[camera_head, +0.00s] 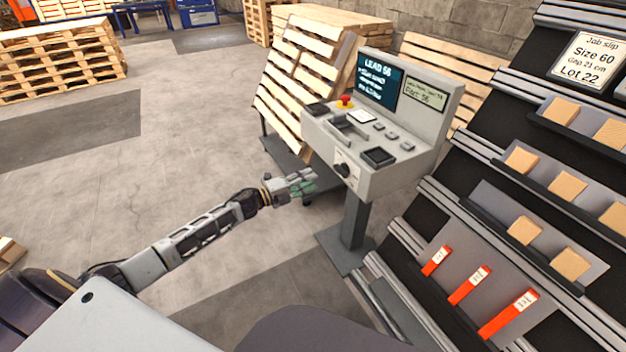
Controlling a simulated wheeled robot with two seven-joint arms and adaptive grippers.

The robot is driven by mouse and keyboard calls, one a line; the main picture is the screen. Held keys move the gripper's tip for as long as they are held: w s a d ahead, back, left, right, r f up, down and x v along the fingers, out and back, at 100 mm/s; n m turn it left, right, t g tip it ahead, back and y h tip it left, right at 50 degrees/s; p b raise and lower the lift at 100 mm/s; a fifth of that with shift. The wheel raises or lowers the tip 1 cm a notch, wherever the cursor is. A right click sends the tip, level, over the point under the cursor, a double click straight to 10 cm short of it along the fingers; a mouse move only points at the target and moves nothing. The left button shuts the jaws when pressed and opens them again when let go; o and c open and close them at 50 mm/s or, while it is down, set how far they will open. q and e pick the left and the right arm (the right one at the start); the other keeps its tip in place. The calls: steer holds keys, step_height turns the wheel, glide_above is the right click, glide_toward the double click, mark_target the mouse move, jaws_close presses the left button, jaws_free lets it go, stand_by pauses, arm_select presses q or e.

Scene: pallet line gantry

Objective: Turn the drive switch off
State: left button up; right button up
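The grey control console (385,185) stands on a post right of centre. A black rotary knob (343,170) with a pale plate sits on its front face; I take it for the drive switch, but its label and setting are too small to read. My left gripper (315,180) is just left of the knob, apart from it, pointing towards the console. Its two greenish fingers look spread with a gap and nothing between them. My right gripper is not in view.
The console top has a red mushroom button (345,102), small keys and screens reading "LEAD 56" (379,82) and "Part 56". A sloped rack (480,210) with wooden blocks and orange pieces stands right. Pallets (300,75) lean behind.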

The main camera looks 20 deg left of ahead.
arm_select(q)
steer(key=shift+s+a, duration=0.25)
steer(key=shift+s, duration=0.1)
stand_by(0.5)
